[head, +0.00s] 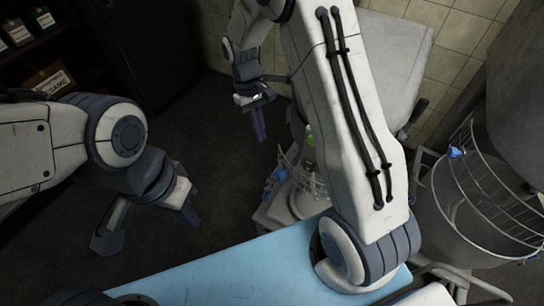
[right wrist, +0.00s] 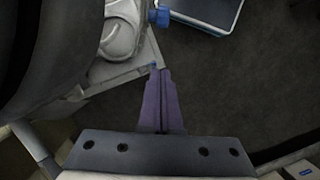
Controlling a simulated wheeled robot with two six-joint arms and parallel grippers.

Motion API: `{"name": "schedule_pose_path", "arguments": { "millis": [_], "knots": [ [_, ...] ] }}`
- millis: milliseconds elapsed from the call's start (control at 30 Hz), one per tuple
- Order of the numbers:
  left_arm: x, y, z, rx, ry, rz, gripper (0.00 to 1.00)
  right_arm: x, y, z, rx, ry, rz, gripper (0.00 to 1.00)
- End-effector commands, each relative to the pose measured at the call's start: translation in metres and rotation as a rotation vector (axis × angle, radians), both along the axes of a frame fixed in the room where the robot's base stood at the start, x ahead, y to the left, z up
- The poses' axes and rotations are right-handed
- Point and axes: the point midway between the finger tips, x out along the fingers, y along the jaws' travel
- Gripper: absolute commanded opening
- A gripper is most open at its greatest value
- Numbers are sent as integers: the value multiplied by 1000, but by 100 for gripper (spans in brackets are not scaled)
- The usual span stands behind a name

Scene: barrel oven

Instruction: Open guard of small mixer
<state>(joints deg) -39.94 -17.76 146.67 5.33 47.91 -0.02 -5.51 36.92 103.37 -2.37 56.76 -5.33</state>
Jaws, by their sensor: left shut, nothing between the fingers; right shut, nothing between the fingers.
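The small mixer stands behind my right arm in the head view, partly hidden by it. Its wire guard (head: 312,180) shows around the bowl area, with a blue knob (head: 276,176) on its left side. In the right wrist view, part of the mixer (right wrist: 122,35) and a blue knob (right wrist: 159,17) show at the top. My right gripper (head: 261,138) is shut and empty, pointing down, left of the mixer and apart from the guard. Its purple fingers (right wrist: 160,75) are together in the wrist view. My left gripper (head: 191,217) is shut and empty, further left over the floor.
A large mixer with a metal bowl (head: 455,235) and wire guard (head: 478,185) stands at the right; its guard has a blue knob (head: 455,152). Dark shelves with boxes (head: 50,80) are at the upper left. The dark floor (head: 215,150) between the grippers is clear.

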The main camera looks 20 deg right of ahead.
Motion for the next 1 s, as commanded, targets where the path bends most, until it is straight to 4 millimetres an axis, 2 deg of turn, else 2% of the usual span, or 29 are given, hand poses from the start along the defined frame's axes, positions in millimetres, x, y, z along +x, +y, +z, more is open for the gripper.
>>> {"name": "schedule_pose_path", "arguments": {
  "millis": [267, 433, 600, 933, 967, 1000],
  "knots": [
    [0, 0, 12, 0, 0, 0, 0, -19, -3, -57, -2, 7, 3, 0],
    [0, 0, 21, 0, 0, 0, 0, -43, -9, -60, -1, 3, 4, 0],
    [0, 0, 24, 0, 0, 0, 0, -55, -12, -65, -1, 1, 3, 0],
    [0, 0, 24, 0, 0, 0, 0, -57, -14, -66, -1, -1, 2, 0],
    [0, 0, 24, 0, 0, 0, 0, -57, -24, -66, -1, -1, -3, 0],
    [0, 0, 24, 0, 0, 0, 0, -57, -19, -66, 0, -1, 1, 0]
  ]
}}
